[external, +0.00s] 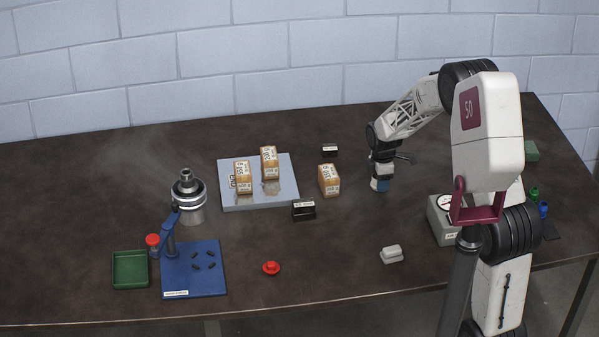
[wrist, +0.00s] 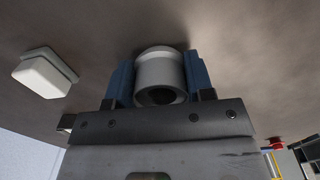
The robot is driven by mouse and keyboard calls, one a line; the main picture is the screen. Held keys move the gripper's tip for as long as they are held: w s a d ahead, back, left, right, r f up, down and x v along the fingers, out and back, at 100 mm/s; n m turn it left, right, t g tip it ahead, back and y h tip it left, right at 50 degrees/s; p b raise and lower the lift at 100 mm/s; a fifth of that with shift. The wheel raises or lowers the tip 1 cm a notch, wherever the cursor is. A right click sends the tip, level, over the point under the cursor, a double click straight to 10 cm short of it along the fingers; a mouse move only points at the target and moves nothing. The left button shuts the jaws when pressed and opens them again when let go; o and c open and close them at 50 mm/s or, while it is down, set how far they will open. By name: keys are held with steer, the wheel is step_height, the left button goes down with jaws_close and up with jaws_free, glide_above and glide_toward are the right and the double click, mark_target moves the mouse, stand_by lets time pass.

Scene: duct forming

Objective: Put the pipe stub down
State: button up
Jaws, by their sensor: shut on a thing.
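The pipe stub (wrist: 160,72) is a short light grey tube. In the wrist view its open end faces the camera and it sits between the two blue fingers of my gripper (wrist: 163,80). My gripper is shut on it. In the external view my gripper (external: 381,182) points down low over the right part of the dark table (external: 340,235), right of the boxes. The pipe stub is mostly hidden by the fingers there. I cannot tell whether its lower end touches the table.
A brown box (external: 329,180) stands left of my gripper, beside a pale board (external: 228,200) bearing two boxes. A white block (external: 392,254) lies nearer the front. A grey box (external: 441,222) is to the right. Bare table lies between the gripper and the white block.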

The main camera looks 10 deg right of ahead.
steer(key=shift+f, duration=0.15)
steer(key=o, duration=0.9)
steer(key=shift+o, duration=0.2)
step_height(320, 180, up, 12)
stand_by(0.5)
stand_by(0.4)
